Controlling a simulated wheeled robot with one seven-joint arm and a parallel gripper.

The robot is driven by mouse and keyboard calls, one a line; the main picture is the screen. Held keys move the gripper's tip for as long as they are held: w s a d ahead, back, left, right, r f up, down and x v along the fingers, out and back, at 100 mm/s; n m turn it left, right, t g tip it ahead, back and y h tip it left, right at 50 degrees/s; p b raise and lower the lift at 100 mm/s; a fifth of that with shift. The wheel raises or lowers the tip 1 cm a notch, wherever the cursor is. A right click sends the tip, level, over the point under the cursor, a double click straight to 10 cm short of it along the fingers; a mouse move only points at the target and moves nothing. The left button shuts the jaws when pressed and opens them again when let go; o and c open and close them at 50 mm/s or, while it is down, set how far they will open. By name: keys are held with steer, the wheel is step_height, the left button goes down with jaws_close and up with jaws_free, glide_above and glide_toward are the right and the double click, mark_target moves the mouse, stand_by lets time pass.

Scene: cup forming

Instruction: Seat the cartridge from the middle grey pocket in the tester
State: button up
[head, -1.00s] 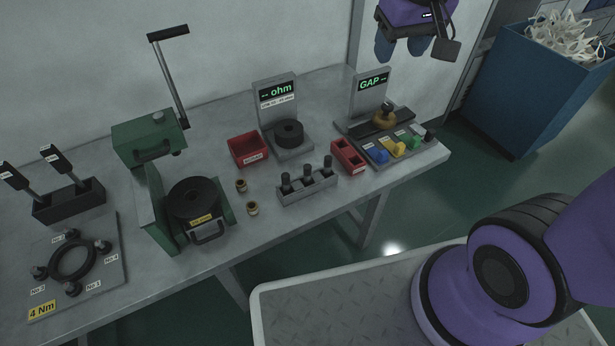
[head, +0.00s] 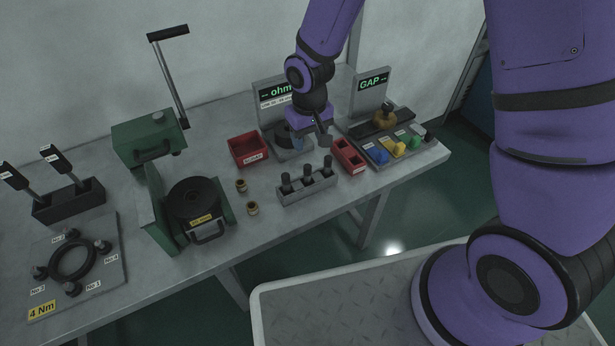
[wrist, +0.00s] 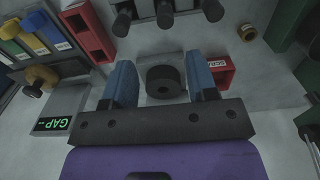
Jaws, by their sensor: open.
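A grey block with pockets (head: 291,199) stands near the table's front edge and holds three upright dark cartridges in a row. The middle cartridge (head: 307,174) stands in its middle pocket; it also shows at the top of the wrist view (wrist: 164,14). The tester with the "ohm" display (head: 272,92) is behind, its black round socket (wrist: 163,86) partly hidden by my gripper in the head view. My gripper (wrist: 159,66) is open and empty, its blue fingers seen on either side of the socket in the wrist view. I cannot tell its height above it.
A red scrap bin (head: 247,150) is left of the tester, and a red two-part tray (head: 349,156) is right. The GAP gauge (head: 372,90) with coloured blocks stands further right. Two small brass rings (head: 252,208) and a green press (head: 160,142) are to the left.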

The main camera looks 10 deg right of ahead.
mark_target(307, 166)
step_height(307, 166, down, 6)
steer(key=shift+s+a+f, duration=0.2)
steer(key=shift+s+f, duration=0.1)
steer(key=shift+f, duration=1.1)
steer(key=shift+s+a+f, duration=0.1)
steer(key=shift+s+f, duration=0.1)
steer(key=shift+f, duration=1.05)
jaws_close()
steer(key=shift+r, duration=0.15)
steer(key=shift+r, duration=1.5)
steer(key=shift+r, duration=0.15)
